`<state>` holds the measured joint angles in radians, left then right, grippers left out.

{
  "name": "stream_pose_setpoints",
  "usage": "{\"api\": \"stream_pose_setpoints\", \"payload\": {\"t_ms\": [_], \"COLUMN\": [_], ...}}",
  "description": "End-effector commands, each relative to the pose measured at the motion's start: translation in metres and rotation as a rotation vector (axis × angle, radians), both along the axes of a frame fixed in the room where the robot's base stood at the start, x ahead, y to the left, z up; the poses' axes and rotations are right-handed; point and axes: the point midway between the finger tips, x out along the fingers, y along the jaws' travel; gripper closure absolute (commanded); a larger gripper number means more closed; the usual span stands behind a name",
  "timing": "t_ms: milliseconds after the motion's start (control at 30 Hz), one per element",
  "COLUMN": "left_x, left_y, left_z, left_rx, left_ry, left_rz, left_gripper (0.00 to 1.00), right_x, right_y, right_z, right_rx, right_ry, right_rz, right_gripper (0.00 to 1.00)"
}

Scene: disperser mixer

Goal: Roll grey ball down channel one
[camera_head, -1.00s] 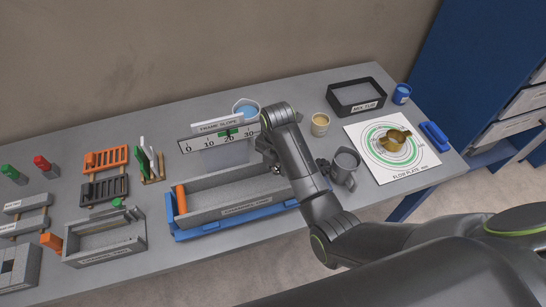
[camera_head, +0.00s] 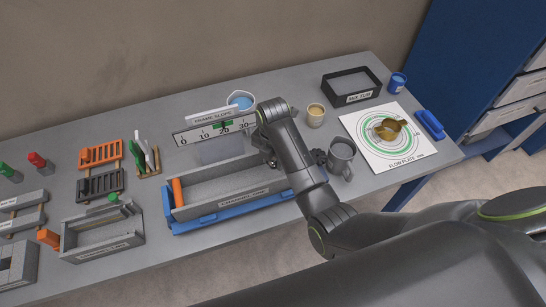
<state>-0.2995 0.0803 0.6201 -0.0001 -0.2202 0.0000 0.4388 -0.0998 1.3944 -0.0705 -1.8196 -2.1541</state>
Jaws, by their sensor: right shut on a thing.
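Channel one (camera_head: 235,188) is a long grey trough in a blue frame (camera_head: 205,222), with an orange cylinder (camera_head: 178,191) at its left end. The frame slope scale (camera_head: 214,133) stands behind it, its green pointer near 20. My right gripper (camera_head: 317,157) is at the channel's right end, just left of a grey mug (camera_head: 341,157). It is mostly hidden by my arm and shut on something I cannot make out. The channel's right end is also hidden. I cannot make out a grey ball. My left gripper is not in view.
Channel two (camera_head: 103,241), a small grey tray, stands left of channel one. Orange (camera_head: 100,154) and black (camera_head: 101,185) racks lie behind it. A cream cup (camera_head: 316,115), a black tray (camera_head: 352,89) and the flow plate (camera_head: 372,122) with a brass vessel (camera_head: 389,129) are right.

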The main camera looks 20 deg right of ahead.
Motion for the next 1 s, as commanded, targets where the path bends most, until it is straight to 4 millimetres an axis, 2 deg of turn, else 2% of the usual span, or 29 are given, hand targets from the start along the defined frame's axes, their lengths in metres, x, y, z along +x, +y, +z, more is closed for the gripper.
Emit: {"api": "stream_pose_setpoints", "payload": {"t_ms": [633, 967, 1000], "left_x": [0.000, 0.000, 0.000], "left_y": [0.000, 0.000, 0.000], "left_z": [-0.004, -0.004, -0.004], "left_rx": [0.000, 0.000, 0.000], "left_ry": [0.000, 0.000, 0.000], "left_rz": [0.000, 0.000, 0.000], "left_gripper": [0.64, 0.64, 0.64], "right_x": [0.000, 0.000, 0.000], "right_y": [0.000, 0.000, 0.000], "right_z": [-0.020, -0.022, -0.022], "right_rx": [0.000, -0.001, -0.001], "right_ry": [0.000, -0.001, -0.001], "right_rz": [0.000, 0.000, 0.000], "right_gripper": [0.95, 0.95, 0.65]}}
